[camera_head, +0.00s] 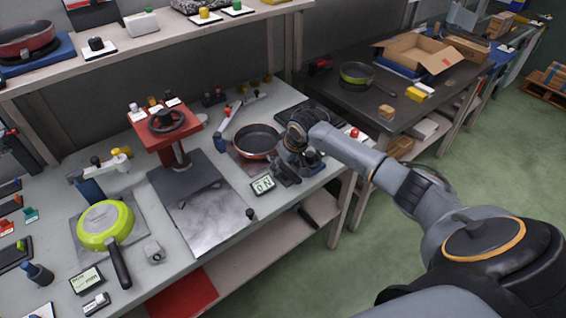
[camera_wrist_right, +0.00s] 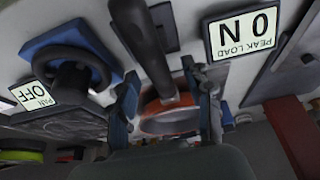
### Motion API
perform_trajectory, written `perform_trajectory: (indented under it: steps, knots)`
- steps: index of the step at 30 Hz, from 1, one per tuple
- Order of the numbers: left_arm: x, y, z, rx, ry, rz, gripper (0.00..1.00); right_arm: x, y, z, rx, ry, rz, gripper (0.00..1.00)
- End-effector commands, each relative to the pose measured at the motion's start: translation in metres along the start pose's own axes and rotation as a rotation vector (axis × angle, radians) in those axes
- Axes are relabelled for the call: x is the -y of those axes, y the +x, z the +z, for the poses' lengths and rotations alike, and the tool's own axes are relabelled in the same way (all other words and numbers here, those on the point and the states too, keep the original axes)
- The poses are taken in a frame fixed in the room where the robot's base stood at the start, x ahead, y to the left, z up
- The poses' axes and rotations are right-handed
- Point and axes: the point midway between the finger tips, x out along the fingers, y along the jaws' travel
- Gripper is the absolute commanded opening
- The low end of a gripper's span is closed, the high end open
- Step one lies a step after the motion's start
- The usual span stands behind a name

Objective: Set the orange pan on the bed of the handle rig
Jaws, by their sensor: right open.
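The orange pan (camera_head: 257,141) has a dark inside and sits on the workbench, over a brownish plate (camera_head: 240,161) that looks like the rig's bed. A lever arm with a red knob (camera_head: 228,113) stands beside it. My right gripper (camera_head: 291,160) is low at the pan's right side. In the right wrist view, its open fingers (camera_wrist_right: 167,108) are on either side of the black handle (camera_wrist_right: 147,45), near the orange body (camera_wrist_right: 172,122). Whether they touch it I cannot tell. The peak load display (camera_wrist_right: 243,32) reads 0 N. My left gripper is not in view.
A green pan (camera_head: 105,225) lies at the bench's left. A red press (camera_head: 166,125) and a metal plate (camera_head: 205,220) stand between. A blue block with a black ring (camera_wrist_right: 75,65) and a display reading OFF (camera_wrist_right: 32,96) are close to my right gripper.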

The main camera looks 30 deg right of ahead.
Motion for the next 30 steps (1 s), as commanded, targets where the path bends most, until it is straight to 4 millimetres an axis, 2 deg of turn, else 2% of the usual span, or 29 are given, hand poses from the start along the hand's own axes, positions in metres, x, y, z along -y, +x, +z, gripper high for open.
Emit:
perform_trajectory:
  steps: [5, 8, 15, 21, 25, 30]
  knots:
    - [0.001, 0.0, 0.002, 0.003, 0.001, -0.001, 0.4, 0.0, -0.009, 0.0, 0.0, -0.001, 0.0, 0.5]
    - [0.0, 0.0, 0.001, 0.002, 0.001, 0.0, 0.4, -0.001, -0.025, 0.0, -0.002, -0.003, 0.002, 0.5]
    - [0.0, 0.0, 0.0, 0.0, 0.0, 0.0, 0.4, 0.0, -0.077, 0.0, -0.004, -0.003, 0.001, 0.5]
    - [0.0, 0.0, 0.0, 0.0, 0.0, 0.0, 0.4, 0.0, -0.109, -0.001, -0.004, -0.001, 0.0, 0.5]
    - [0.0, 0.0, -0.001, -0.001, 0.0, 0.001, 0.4, 0.0, -0.118, -0.001, -0.003, -0.001, 0.001, 0.5]
    - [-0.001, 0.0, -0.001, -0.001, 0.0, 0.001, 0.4, 0.0, -0.121, 0.0, -0.003, 0.0, 0.0, 0.5]
